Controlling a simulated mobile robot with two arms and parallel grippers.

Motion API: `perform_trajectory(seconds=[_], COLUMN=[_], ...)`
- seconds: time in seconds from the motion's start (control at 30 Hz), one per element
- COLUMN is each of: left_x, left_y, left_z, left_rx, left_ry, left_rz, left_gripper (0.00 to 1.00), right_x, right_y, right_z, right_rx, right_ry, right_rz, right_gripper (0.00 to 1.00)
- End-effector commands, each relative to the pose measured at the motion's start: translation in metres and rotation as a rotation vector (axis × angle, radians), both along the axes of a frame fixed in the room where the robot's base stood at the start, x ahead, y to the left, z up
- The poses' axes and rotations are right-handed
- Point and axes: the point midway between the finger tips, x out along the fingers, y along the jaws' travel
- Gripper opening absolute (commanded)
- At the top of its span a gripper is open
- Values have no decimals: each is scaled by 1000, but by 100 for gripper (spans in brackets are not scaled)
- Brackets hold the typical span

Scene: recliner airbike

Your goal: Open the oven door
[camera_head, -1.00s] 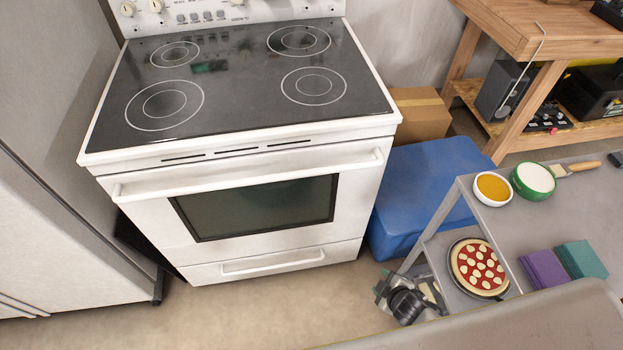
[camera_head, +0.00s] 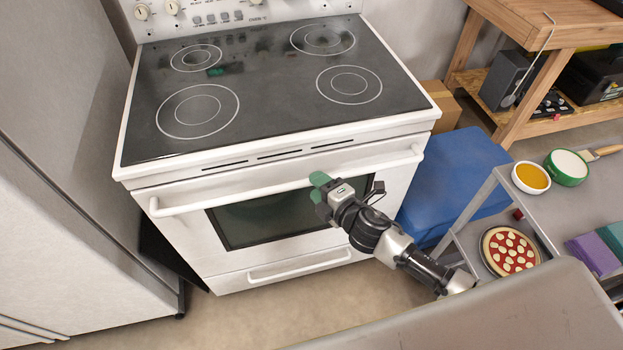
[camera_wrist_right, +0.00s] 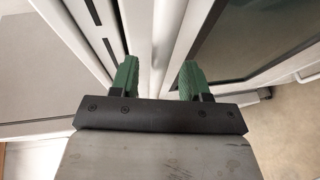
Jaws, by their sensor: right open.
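The white oven (camera_head: 300,165) stands with its door (camera_head: 185,230) closed. The long white handle (camera_head: 235,195) runs across the top of the door, above the dark window (camera_head: 250,222). My right gripper (camera_head: 319,184) has green fingertips and is at the handle, right of its middle. In the right wrist view the green fingers (camera_wrist_right: 157,78) are apart, with a white bar that looks like the handle (camera_wrist_right: 167,35) running between them. I cannot tell whether they touch it. My left gripper is not in view.
A grey fridge (camera_head: 60,150) stands close on the left. A blue box (camera_head: 450,170) is right of the oven. A metal cart (camera_head: 500,200) with bowls and a pizza (camera_head: 510,250) stands at the right. Floor (camera_head: 240,315) shows in front of the oven.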

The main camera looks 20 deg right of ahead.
Motion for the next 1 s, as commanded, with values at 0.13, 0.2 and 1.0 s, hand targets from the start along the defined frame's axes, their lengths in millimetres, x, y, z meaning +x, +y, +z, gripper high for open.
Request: perform_trajectory(seconds=[0.13, 0.2, 1.0], left_x=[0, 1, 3], left_y=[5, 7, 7], left_z=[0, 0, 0], left_rx=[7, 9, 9], left_ry=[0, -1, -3], left_rz=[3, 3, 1], left_gripper=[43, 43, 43], right_x=[19, 23, 27], right_y=[8, 10, 11], right_z=[-3, -5, -6], right_rx=[1, 1, 0], right_ry=[-1, 0, 1], right_rz=[-1, -1, -1], right_gripper=[46, 46, 0])
